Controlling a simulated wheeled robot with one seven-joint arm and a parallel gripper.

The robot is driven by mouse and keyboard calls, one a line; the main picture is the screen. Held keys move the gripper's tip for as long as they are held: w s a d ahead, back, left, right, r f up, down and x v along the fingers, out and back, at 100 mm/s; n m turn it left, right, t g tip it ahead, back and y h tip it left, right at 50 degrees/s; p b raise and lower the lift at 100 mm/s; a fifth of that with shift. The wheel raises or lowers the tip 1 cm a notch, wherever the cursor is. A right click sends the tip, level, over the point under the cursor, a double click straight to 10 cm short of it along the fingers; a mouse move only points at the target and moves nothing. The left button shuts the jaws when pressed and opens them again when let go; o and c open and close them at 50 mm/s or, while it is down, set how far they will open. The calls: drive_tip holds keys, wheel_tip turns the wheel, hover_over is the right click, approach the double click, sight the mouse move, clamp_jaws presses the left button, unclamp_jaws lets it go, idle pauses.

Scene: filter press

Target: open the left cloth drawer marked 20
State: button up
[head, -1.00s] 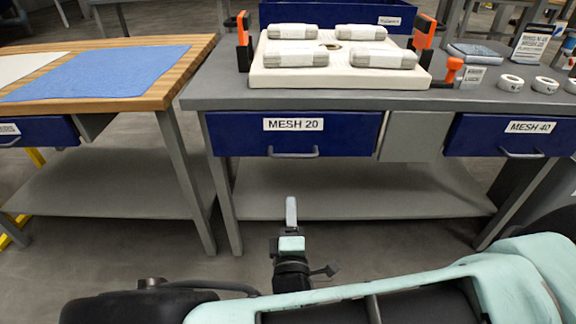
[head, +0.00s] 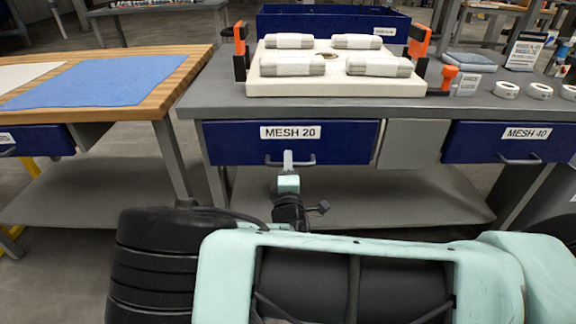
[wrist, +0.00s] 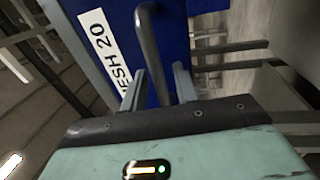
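The blue drawer labelled MESH 20 (head: 350,143) is shut under the left part of the grey bench. Its grey bar handle (head: 303,162) runs across the lower middle of the front. My gripper (head: 288,158) is right in front of the handle in the head view. In the wrist view, the two fingers of my gripper (wrist: 157,88) are apart, and the handle (wrist: 151,50) shows between and beyond their tips. The drawer label (wrist: 98,42) appears turned on its side there. I cannot tell whether the fingers touch the handle.
A second blue drawer, MESH 40 (head: 465,143), is to the right. A wooden table (head: 185,78) stands at the left. A grey lower shelf (head: 400,195) lies below the drawers.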

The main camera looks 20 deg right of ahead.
drive_tip(key=shift+w, duration=0.1)
clamp_jaws()
drive_tip(key=r+p+v, duration=0.1)
drive_tip(key=r+v, duration=0.1)
drive_tip(key=v, duration=1)
drive_tip(key=s+r+p+v, duration=0.1)
drive_tip(key=r+p+v, duration=0.1)
drive_tip(key=v, duration=1.1)
drive_tip(key=shift+a+r, duration=0.2)
drive_tip(key=shift+r, duration=0.2)
drive_tip(key=shift+s, duration=0.1)
unclamp_jaws()
